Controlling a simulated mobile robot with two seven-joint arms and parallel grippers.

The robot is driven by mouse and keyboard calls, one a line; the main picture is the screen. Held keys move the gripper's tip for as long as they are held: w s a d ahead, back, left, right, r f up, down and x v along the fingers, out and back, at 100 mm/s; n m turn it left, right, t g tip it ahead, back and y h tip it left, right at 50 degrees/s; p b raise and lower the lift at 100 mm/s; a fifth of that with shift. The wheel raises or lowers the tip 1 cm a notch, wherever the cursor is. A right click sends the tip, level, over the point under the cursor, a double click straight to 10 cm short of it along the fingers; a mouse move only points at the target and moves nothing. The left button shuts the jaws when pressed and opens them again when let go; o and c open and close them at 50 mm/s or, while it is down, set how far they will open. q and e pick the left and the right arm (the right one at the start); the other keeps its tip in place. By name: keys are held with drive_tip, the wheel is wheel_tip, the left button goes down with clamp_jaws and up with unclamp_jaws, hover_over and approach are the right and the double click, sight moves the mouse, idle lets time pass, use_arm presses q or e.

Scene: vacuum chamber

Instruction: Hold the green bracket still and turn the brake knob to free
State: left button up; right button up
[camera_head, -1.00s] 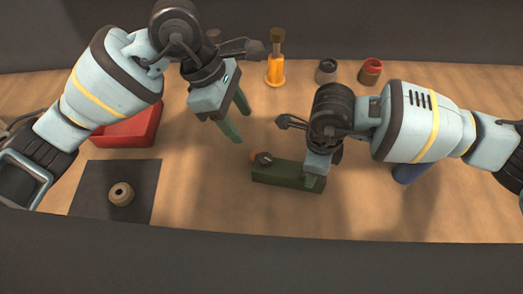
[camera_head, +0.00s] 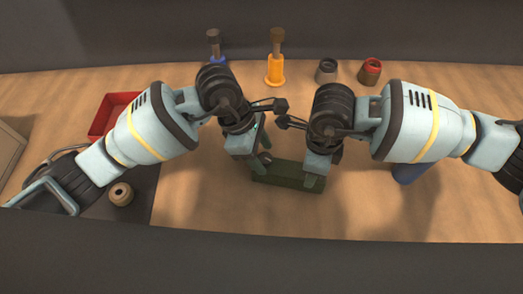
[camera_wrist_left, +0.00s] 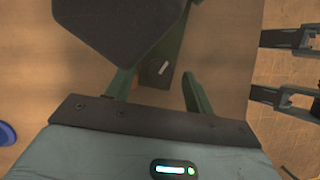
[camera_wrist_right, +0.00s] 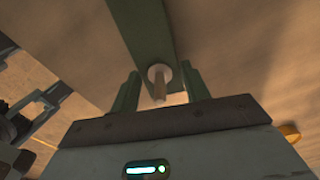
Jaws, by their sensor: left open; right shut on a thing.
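The green bracket (camera_head: 287,175) lies in the middle of the table in the head view. My right gripper (camera_head: 313,180) is shut on its right end. In the right wrist view the bracket (camera_wrist_right: 142,30) runs between the fingers, where a short round post (camera_wrist_right: 158,80) stands. My left gripper (camera_head: 257,165) is over the bracket's left end. In the left wrist view its open fingers (camera_wrist_left: 158,90) stand on either side of the dark knob with a white mark (camera_wrist_left: 163,69), with a gap visible on the right. In the head view the left gripper mostly hides the knob.
A blue-based post (camera_head: 217,60), an orange post (camera_head: 276,68) and two small jars (camera_head: 327,71) (camera_head: 371,72) stand at the back. A red tray (camera_head: 108,113) and a ring-shaped part (camera_head: 121,194) on a dark mat are at left. A blue object (camera_head: 405,173) lies partly under my right arm.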

use_arm(q)
drive_tip(key=shift+f, duration=0.1)
drive_tip(key=c, duration=1)
drive_tip(key=shift+o, duration=0.2)
drive_tip(key=shift+s+n+t, duration=0.15)
drive_tip(key=shift+n+t, duration=0.3)
drive_tip(key=shift+n, duration=0.7)
drive_tip(key=shift+s+n+t, duration=0.1)
drive_tip(key=shift+n+t, duration=0.35)
drive_tip(key=shift+n, duration=0.7)
use_arm(e)
drive_tip(key=shift+d, duration=0.1)
use_arm(q)
drive_tip(key=o, duration=1)
drive_tip(key=shift+c, duration=0.2)
drive_tip(key=v, duration=1.2)
drive_tip(key=shift+d, duration=0.2)
